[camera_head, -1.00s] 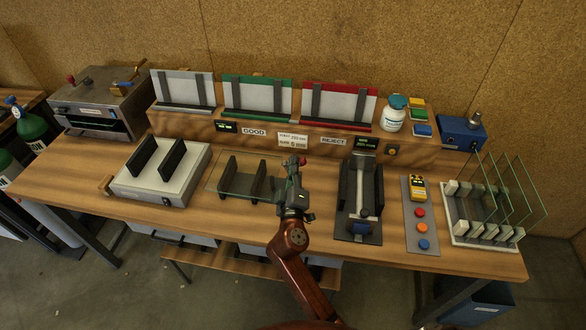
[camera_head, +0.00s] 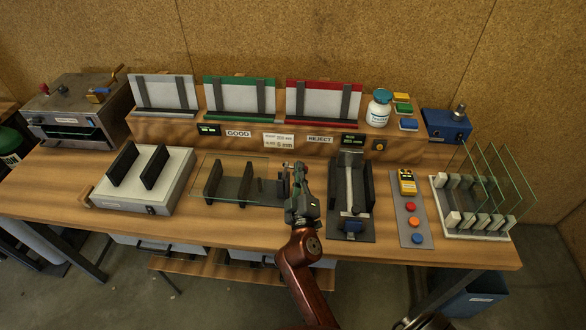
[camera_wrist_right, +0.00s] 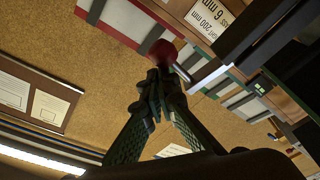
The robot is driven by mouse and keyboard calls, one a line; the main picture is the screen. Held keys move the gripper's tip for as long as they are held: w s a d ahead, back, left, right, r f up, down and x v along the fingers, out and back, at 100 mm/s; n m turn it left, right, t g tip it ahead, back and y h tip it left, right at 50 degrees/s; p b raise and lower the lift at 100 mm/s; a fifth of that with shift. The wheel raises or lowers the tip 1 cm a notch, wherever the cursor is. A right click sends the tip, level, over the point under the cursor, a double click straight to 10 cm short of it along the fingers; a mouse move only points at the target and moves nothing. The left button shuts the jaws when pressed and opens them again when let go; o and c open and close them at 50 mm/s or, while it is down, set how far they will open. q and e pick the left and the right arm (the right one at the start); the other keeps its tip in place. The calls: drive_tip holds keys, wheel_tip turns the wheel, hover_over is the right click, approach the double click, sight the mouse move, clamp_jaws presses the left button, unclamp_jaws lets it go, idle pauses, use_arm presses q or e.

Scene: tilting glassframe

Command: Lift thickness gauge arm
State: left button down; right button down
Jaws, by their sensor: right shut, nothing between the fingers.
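A red ball knob on a thin metal rod (camera_wrist_right: 163,52) shows in the right wrist view, close by my fingertips; it looks like the gauge arm's handle, but contact cannot be told. My right gripper (camera_head: 297,172) is shut and empty, over the bench between the glass stand and the long dark fixture. In the right wrist view its fingers (camera_wrist_right: 158,88) meet at the tips. In the head view the gripper partly hides the gauge area. A clear glass pane (camera_head: 203,167) lies at the black upright pads (camera_head: 213,186). My left gripper is not in view.
The long dark fixture (camera_head: 366,226) stands just right of my gripper. Beyond it are a button panel (camera_head: 413,240) and a rack of upright glass panes (camera_head: 477,235). A white box with black uprights (camera_head: 160,205) stands left. Signs and display racks line the back shelf.

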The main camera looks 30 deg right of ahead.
drive_tip(key=shift+s+d+f, duration=0.15)
drive_tip(key=shift+d+f, duration=0.15)
drive_tip(key=shift+f, duration=0.05)
wheel_tip(320, 180, up, 11)
drive_tip(key=shift+a+f, duration=0.15)
drive_tip(key=shift+a, duration=0.15)
idle(0.7)
